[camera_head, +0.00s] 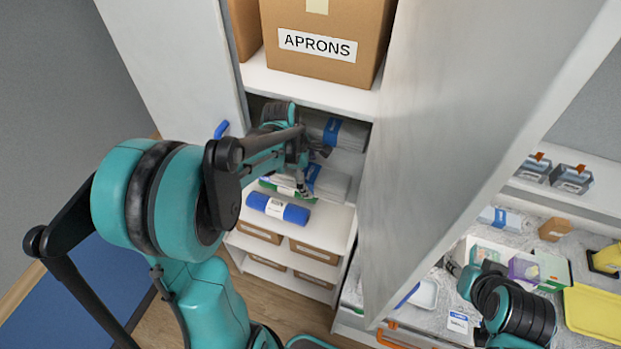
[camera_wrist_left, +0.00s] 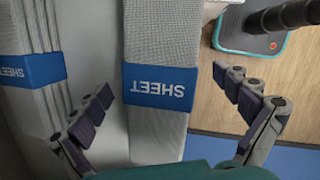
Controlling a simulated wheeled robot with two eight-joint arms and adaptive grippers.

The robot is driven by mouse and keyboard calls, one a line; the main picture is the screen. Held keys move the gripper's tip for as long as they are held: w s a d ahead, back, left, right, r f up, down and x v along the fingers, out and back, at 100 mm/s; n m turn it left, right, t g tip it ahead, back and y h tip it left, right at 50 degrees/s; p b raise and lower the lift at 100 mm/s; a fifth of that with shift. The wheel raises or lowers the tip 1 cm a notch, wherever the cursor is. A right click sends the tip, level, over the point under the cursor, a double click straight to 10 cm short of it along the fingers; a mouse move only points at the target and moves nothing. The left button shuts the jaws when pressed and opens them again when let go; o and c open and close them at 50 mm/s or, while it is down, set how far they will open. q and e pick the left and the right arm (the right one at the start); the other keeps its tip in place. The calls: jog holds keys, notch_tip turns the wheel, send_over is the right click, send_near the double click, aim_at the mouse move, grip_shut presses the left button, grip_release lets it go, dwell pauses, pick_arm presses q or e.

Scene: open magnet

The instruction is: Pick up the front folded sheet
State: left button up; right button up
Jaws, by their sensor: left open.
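The front folded sheet (camera_head: 331,184) is grey-white with a blue band and lies near the front edge of a cabinet shelf. In the left wrist view, this sheet (camera_wrist_left: 163,40) shows its band reading SHEET, upside down. My left gripper (camera_head: 304,170) is over the shelf at the sheet. In the wrist view the open left gripper (camera_wrist_left: 172,115) has one finger on each side of the sheet, with nothing clamped. A second folded sheet (camera_wrist_left: 32,30) lies behind it, and also shows in the head view (camera_head: 345,133). My right gripper (camera_head: 455,268) is small and partly hidden at the right.
A blue roll (camera_head: 278,208) and a green-edged item lie by the front sheet. An APRONS box (camera_head: 325,40) stands on the shelf above. A tall white panel (camera_head: 450,120) separates the cabinet from a cluttered counter with a yellow tray (camera_head: 593,312).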

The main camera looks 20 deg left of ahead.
pick_arm(q)
jog(key=c, duration=1.7)
